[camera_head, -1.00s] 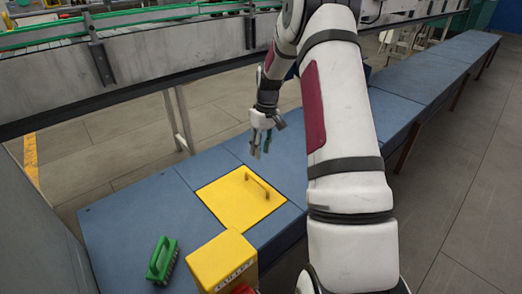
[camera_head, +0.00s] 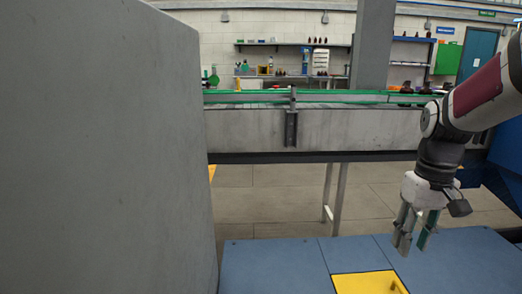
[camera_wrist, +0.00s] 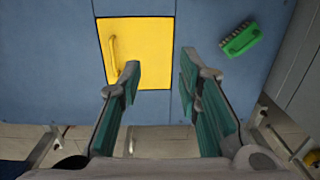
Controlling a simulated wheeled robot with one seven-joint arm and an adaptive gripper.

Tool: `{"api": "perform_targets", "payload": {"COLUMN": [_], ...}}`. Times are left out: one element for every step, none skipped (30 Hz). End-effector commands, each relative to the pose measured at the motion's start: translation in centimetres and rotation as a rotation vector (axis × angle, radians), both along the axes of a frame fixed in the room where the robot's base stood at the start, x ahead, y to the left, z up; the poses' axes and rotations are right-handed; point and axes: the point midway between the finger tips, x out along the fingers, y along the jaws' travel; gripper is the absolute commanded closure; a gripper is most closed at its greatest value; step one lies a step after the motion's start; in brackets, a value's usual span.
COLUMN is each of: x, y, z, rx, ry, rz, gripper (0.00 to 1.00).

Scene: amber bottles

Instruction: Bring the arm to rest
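My gripper (camera_head: 415,232) hangs at the right of the head view, pointing down above the blue bench. In the wrist view its two green-padded fingers (camera_wrist: 162,100) stand wide apart with nothing between them. A yellow panel (camera_wrist: 150,70) with a handle (camera_wrist: 112,52) lies in the bench top beyond the fingertips.
A green brush (camera_wrist: 240,40) lies on the blue bench (camera_head: 270,268). A large grey wall (camera_head: 110,150) fills the left of the head view. A conveyor with green rails (camera_head: 350,128) runs behind the bench. Shelves with bottles (camera_head: 312,42) stand far back.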

Motion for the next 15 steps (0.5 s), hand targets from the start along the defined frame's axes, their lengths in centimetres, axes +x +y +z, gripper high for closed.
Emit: {"api": "perform_targets", "payload": {"x": [-1.7, -2.7, -4.0, -5.0, -6.1, -7.5, -8.5, -9.6, -11.0, -12.2, -13.2, -14.7, -15.7, -16.8, -18.0], "y": [1.4, 2.1, 3.0, 3.6, 4.2, 5.0, 5.6, 6.1, 6.8, 7.2, 7.7, 8.3, 8.6, 9.0, 9.4], "z": [1.3, 1.9, 2.6, 3.0, 3.5, 3.9, 4.3, 4.5, 4.8, 5.0, 5.1, 5.2, 5.2, 5.2, 5.1], "rx": [-0.01, -0.015, -0.02, -0.023, -0.027, -0.03, -0.032, -0.035, -0.037, -0.039, -0.04, -0.042, -0.043, -0.043, -0.044], "ry": [-0.007, -0.01, -0.012, -0.014, -0.016, -0.019, -0.021, -0.024, -0.028, -0.03, -0.033, -0.036, -0.039, -0.043, -0.046], "rz": [0.003, 0.0, -0.001, -0.003, -0.005, -0.008, -0.01, -0.012, -0.015, -0.017, -0.019, -0.021, -0.024, -0.025, -0.028], "gripper": [0.69, 0.69, 0.69, 0.69, 0.69, 0.69, 0.69, 0.69, 0.69, 0.69, 0.69, 0.69, 0.69, 0.69, 0.69]}}
